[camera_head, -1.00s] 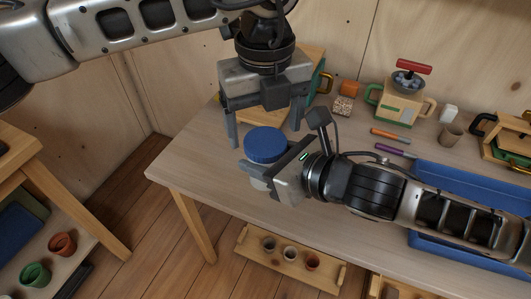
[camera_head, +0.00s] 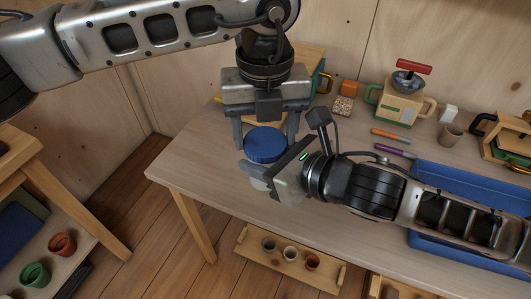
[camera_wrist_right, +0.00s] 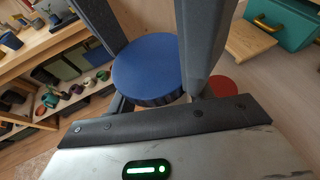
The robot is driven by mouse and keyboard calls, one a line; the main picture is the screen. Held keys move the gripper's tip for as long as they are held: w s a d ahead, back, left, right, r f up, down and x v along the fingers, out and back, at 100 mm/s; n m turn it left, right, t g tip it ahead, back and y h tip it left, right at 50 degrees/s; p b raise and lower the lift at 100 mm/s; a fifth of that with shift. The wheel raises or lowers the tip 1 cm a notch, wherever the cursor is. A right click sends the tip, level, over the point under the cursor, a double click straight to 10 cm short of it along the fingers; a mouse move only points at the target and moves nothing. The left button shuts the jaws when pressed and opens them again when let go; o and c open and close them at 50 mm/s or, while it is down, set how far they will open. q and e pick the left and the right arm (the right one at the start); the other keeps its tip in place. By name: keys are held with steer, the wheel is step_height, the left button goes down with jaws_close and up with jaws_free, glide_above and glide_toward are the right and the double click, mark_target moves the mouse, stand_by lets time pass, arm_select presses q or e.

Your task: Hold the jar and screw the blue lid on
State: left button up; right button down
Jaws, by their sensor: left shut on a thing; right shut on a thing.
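The blue lid (camera_head: 266,145) sits level on top of the jar (camera_head: 257,183), near the table's front left part. In the right wrist view the lid (camera_wrist_right: 148,67) hides most of the jar. My left gripper (camera_head: 266,138) points down from above, its two fingers on either side of the lid, shut on it. My right gripper (camera_head: 255,172) comes in from the right, shut on the jar below the lid. Its body covers most of the jar in the head view. Whether the lid's thread is engaged cannot be seen.
A blue tray (camera_head: 460,180) lies at the right of the table (camera_head: 200,160). Behind are orange (camera_head: 390,135) and purple (camera_head: 395,152) sticks, a cup (camera_head: 451,135) and a yellow-green container (camera_head: 398,105). The front left tabletop is clear. A rack with small pots (camera_head: 290,262) stands below.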

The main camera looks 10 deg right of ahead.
arm_select(q)
steer(key=shift+m, duration=0.3)
steer(key=o, duration=1.1)
steer(key=shift+r, duration=2.3)
steer(key=shift+c, duration=0.6)
step_height(320, 180, up, 3)
steer(key=n, duration=0.3)
steer(key=shift+r, duration=0.2)
